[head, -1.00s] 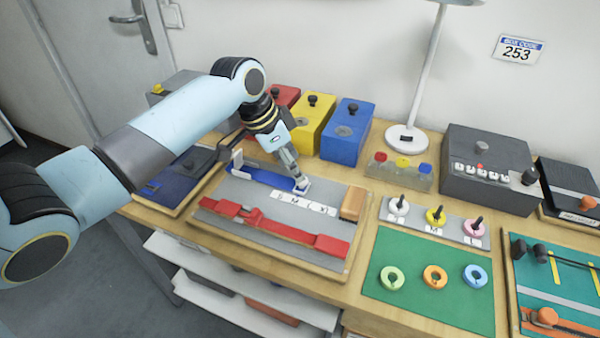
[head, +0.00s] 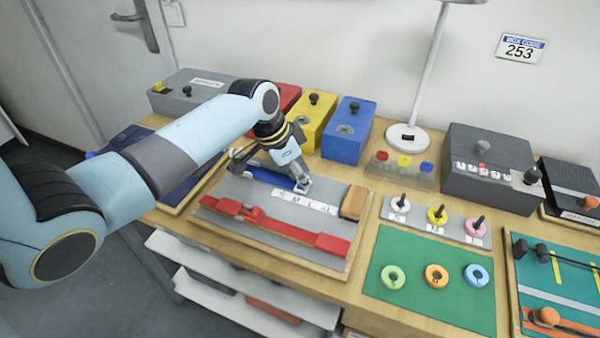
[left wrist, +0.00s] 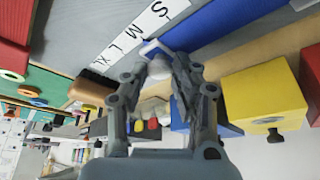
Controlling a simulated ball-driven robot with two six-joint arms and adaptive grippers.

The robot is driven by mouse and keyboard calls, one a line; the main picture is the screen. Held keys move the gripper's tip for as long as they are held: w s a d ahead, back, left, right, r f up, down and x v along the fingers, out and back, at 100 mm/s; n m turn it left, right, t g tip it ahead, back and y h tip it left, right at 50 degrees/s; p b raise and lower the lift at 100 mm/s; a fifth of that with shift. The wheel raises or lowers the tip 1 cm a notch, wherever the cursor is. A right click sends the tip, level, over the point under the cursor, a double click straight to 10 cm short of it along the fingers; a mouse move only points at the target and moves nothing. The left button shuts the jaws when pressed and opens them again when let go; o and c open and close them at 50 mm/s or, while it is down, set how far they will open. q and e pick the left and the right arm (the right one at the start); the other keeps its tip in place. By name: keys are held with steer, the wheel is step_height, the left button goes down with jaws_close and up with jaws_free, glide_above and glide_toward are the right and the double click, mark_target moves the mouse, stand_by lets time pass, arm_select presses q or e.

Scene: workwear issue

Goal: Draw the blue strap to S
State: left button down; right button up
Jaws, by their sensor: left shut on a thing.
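The blue strap (head: 268,176) lies along the back of the grey board on the table, and it also shows in the left wrist view (left wrist: 205,27). A white size strip (head: 300,201) sits in front of it, lettered S, M, L, XL in the left wrist view (left wrist: 136,33). My left gripper (head: 303,185) is shut at the strap's right end, on its pale end tab (left wrist: 156,48). The fingers hide part of the tab. The S mark (left wrist: 172,9) lies toward the strap's left part, away from the fingers. My right gripper is not in view.
A red strap (head: 275,228) with a buckle lies along the board's front. A brown block (head: 354,202) stands at the board's right end. Yellow (head: 314,122) and blue (head: 347,130) boxes stand close behind. A green mat (head: 430,280) with rings lies to the right.

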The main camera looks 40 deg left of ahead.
mark_target(291, 181)
arm_select(q)
steer(key=shift+a, duration=0.1)
steer(key=a, duration=0.2)
steer(key=s+a, duration=0.1)
steer(key=shift+a+p, duration=0.35)
steer(key=c, duration=1.5)
jaws_free()
steer(key=o, duration=0.4)
steer(key=shift+a, duration=0.1)
steer(key=shift+o, duration=0.2)
steer(key=v, duration=1.2)
steer(key=shift+f, duration=0.1)
